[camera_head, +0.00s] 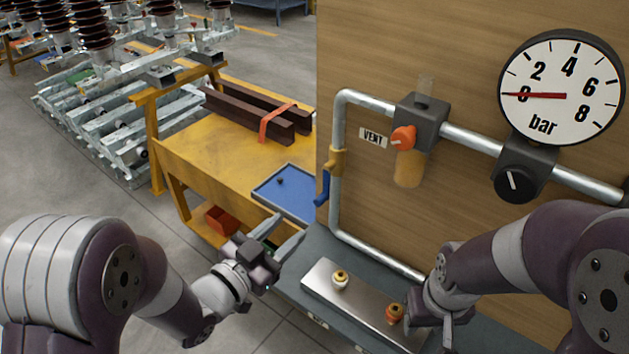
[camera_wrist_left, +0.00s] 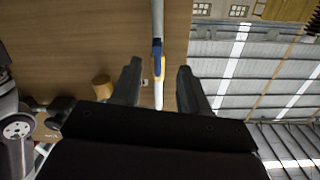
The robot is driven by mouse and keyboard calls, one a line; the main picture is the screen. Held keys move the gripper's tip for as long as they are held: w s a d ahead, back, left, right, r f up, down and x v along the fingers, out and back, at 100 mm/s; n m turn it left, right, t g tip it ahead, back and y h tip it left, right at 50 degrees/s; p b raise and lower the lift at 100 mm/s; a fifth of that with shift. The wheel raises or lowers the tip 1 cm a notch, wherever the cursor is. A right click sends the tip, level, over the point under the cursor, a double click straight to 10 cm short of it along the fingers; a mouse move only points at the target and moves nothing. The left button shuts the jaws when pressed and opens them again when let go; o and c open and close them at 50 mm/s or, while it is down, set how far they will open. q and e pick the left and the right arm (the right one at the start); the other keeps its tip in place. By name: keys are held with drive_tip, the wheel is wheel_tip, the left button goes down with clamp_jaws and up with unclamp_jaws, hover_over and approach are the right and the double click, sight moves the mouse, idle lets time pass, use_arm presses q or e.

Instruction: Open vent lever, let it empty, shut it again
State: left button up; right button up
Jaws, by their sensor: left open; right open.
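A blue lever (camera_head: 323,188) hangs down from a yellow valve (camera_head: 337,161) on the vertical pipe at the wall panel's left edge. It lies roughly along the pipe. A VENT label (camera_head: 373,139) sits right of that pipe, beside an orange knob (camera_head: 403,138). The pressure gauge (camera_head: 562,88) has its red needle at about 0. My left gripper (camera_head: 280,237) is open and empty, below and left of the lever. In the left wrist view the blue lever (camera_wrist_left: 157,50) appears between the open fingers, apart from them. My right gripper (camera_head: 447,330) is at the lower right; its fingers are hard to see.
A metal plate (camera_head: 345,312) with two small fittings lies on the grey shelf below the pipes. A black knob (camera_head: 514,183) sits under the gauge. A yellow bench (camera_head: 200,150) with a blue tray (camera_head: 275,187) stands behind the lever, to the left.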

sight(324, 197)
use_arm(q)
drive_tip(key=x, duration=0.3)
drive_tip(key=p+x, duration=0.1)
drive_tip(key=x, duration=0.7)
drive_tip(key=shift+d+r, duration=0.4)
drive_tip(key=shift+w+d+f, duration=0.1)
drive_tip(key=shift+w+d, duration=0.05)
drive_tip(key=shift+w, duration=0.2)
drive_tip(key=shift+s, duration=0.1)
clamp_jaws()
